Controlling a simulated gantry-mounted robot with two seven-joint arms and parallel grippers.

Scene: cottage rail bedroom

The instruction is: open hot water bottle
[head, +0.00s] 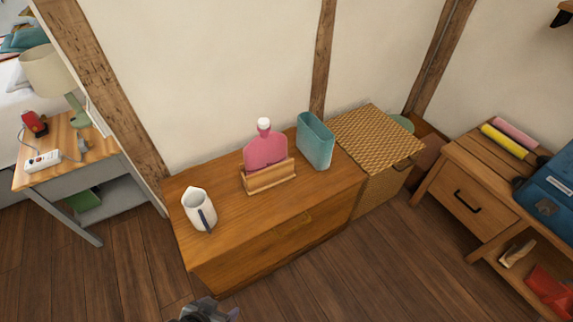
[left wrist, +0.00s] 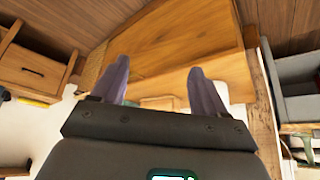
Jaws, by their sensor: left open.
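The pink hot water bottle (head: 266,152) stands upright in a wooden holder (head: 270,178) on top of the wooden chest (head: 235,215). Its white cap (head: 264,125) sits on the neck at the top. My left gripper (head: 212,308) shows only partly at the bottom edge of the head view, in front of the chest and well apart from the bottle. In the left wrist view the left gripper's two fingers (left wrist: 160,67) are spread with nothing between them. I cannot make out the bottle in that view. My right gripper is not in view.
A white jug (head: 199,209) stands left of the bottle, and a teal holder (head: 315,141) stands close on its right. A wicker chest (head: 372,140) adjoins the right side. A lamp table (head: 68,148) is at the left. The chest top's front is clear.

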